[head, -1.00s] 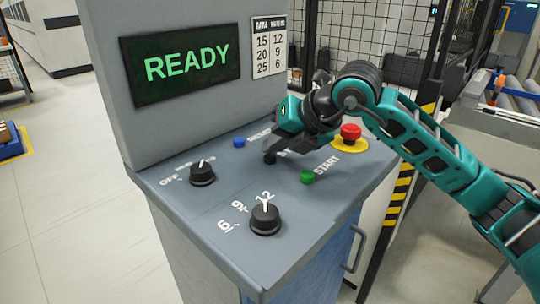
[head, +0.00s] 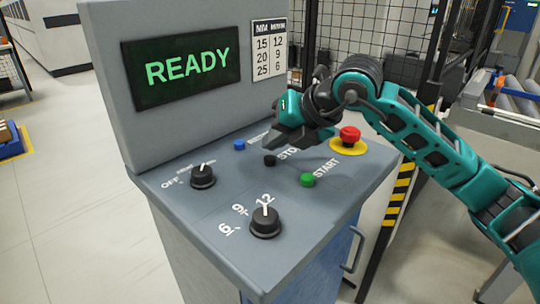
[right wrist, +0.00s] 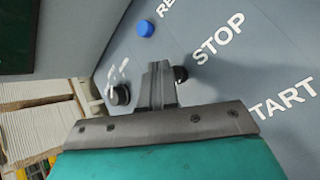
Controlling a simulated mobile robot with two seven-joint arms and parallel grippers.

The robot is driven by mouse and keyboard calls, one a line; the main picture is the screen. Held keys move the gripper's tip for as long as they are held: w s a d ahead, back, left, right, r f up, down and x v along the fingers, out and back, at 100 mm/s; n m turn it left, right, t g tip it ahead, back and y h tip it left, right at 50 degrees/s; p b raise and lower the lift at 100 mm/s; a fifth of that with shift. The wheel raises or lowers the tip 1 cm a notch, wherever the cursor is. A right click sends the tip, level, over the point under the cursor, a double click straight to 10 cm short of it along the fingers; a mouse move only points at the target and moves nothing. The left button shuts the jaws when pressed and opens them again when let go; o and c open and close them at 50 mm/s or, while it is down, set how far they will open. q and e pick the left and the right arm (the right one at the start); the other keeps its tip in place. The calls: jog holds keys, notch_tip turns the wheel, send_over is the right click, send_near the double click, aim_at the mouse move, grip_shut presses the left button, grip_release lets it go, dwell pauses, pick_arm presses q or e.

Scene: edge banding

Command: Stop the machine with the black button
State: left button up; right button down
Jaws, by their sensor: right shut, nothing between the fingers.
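The black STOP button (head: 270,160) sits on the grey sloping control panel (head: 225,210), between the blue button and the green START button. It also shows in the right wrist view (right wrist: 181,73), just right of my fingertips. My right gripper (head: 273,145) is shut and empty, with its tips a little above and behind the black button, apart from it in the head view. In the right wrist view the closed fingers (right wrist: 159,68) point at the panel beside the button. The screen (head: 182,66) reads READY in green. My left gripper is not in view.
Close by are the blue button (head: 239,145), the green START button (head: 307,180) and the red emergency button (head: 350,134) on its yellow base. Two black knobs, one at OFF's side (head: 202,176) and one by the numbers (head: 266,222), stand nearer the front left.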

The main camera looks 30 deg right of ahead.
aim_at(275, 159)
jog(key=shift+r+p, duration=1.9)
jog(key=shift+r, duration=0.65)
